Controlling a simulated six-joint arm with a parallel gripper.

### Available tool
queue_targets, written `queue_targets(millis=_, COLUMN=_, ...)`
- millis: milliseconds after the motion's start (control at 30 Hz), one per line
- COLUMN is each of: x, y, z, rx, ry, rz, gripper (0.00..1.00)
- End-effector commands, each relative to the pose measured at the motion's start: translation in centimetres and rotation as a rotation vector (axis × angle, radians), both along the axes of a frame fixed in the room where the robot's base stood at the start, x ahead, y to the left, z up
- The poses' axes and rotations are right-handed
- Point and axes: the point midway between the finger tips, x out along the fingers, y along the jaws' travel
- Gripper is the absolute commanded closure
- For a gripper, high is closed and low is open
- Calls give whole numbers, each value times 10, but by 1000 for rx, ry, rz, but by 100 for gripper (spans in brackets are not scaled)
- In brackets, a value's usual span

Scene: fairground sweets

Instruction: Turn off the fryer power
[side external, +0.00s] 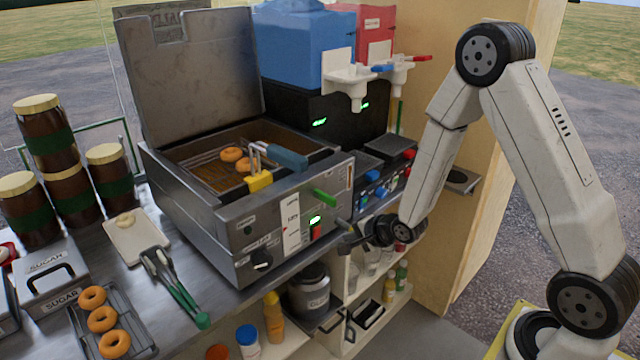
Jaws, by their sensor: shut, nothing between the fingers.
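The fryer (225,232) is a grey metal box on the counter with its lid (190,75) raised. Doughnuts (231,154) lie in its oil. Its front panel has a dark knob (262,259), a white label strip (291,222), a lit green display (315,220) and a red switch (316,233) just below it. The switch's position is too small to tell. My gripper (347,241) is shut and empty, at the right end of the front panel, a little right of the red switch. I cannot tell whether it touches the panel.
A yellow-and-blue basket handle (285,158) and a green handle (325,197) stick out near the fryer's front. Slush machines (305,50) stand behind. Tongs (175,285), a doughnut tray (137,335) and jars (48,135) crowd the left. Shelves with bottles (273,315) sit below.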

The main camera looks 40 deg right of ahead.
Motion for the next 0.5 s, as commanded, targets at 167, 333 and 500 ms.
queue_targets(millis=167, x=16, y=0, z=-14, rx=1, ry=1, rz=-1, gripper=100)
queue_targets(millis=333, x=31, y=0, z=-26, rx=0, ry=1, rz=0, gripper=100)
queue_targets(millis=500, x=48, y=0, z=-33, rx=-1, ry=-1, rz=1, gripper=100)
